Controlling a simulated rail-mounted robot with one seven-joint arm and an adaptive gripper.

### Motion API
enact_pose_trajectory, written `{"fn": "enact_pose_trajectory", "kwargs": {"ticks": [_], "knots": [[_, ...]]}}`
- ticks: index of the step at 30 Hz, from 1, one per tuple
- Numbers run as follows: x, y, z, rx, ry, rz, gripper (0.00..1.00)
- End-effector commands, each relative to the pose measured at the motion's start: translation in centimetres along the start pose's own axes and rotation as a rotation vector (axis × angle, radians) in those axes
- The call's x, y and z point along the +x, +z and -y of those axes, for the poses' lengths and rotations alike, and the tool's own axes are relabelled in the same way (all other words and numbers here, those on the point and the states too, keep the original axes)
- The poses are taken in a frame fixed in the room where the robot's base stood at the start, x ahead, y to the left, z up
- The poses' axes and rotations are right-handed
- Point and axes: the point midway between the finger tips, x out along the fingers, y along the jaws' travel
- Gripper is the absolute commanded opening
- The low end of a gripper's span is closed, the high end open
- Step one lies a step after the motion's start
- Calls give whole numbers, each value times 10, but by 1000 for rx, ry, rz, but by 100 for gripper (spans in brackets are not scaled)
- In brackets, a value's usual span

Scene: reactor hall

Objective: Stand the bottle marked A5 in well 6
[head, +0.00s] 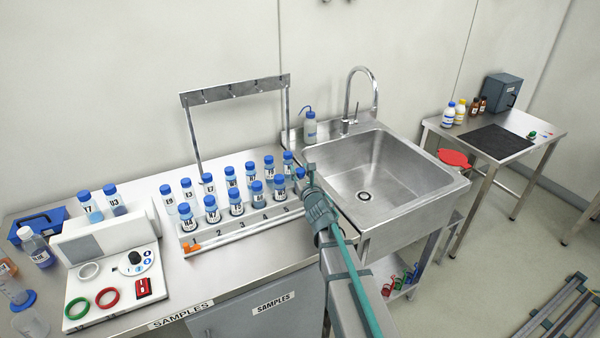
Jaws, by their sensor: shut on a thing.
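A metal rack (186,249) on the steel bench holds several upright bottles with blue caps and white labels. Its front edge shows the numbers 1 to 5; a 6 is not visible, and the rack's right end is partly hidden by my arm. My gripper (309,177) is at that right end, shut on what seems to be a blue-capped bottle (300,174), mostly hidden. I cannot read that bottle's label. A bottle marked H4 (188,225) stands above number 1. I cannot make out A5 on any bottle.
A metal frame with hooks (235,90) stands behind the rack. A sink (385,180) with a tall tap and a wash bottle (310,127) lies right of my gripper. A white device panel (112,285) with rings is at left. Two blue-capped bottles (90,205) stand behind it.

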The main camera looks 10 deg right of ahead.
Motion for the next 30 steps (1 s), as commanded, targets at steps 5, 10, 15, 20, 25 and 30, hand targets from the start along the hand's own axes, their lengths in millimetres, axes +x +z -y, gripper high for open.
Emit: {"fn": "enact_pose_trajectory", "kwargs": {"ticks": [5, 10, 15, 20, 25, 30], "knots": [[0, 0, 0, 0, 0, 0, 57], [0, 0, 0, 0, 0, 0, 59], [0, 0, 0, 1, 0, 0, 59], [-5, 3, 0, 2, 0, 0, 59], [-36, 1, 0, -1, -1, 1, 59], [-71, 1, -1, 0, 0, 1, 59]]}}
